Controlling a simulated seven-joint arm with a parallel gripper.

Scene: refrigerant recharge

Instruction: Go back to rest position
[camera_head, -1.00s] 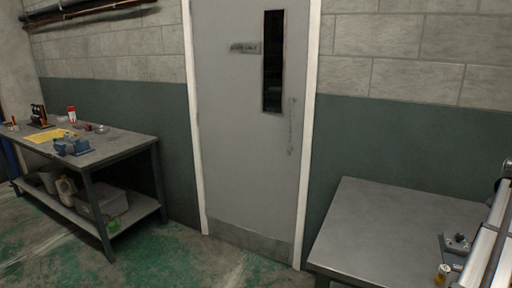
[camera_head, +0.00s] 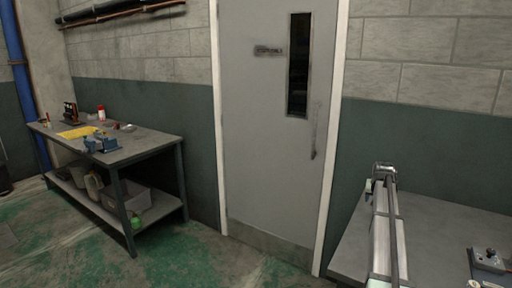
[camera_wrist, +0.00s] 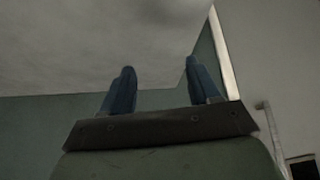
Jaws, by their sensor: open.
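My gripper (camera_wrist: 158,67) shows in the wrist view, with its two blue fingers spread apart and nothing between them. Behind the fingers are a plain pale grey surface and a dark green band of wall. Nothing touches the fingertips. In the head view, my silver arm (camera_head: 388,235) stands over the left part of the right-hand grey table (camera_head: 440,222). I cannot make out the fingers there.
A closed grey door (camera_head: 265,150) stands in the middle. A workbench (camera_head: 150,150) at left holds a blue vise (camera_head: 101,144), a yellow sheet (camera_head: 77,132) and a red-and-white bottle (camera_head: 101,113). A small grey device (camera_head: 489,260) lies on the right table. Floor before the door is clear.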

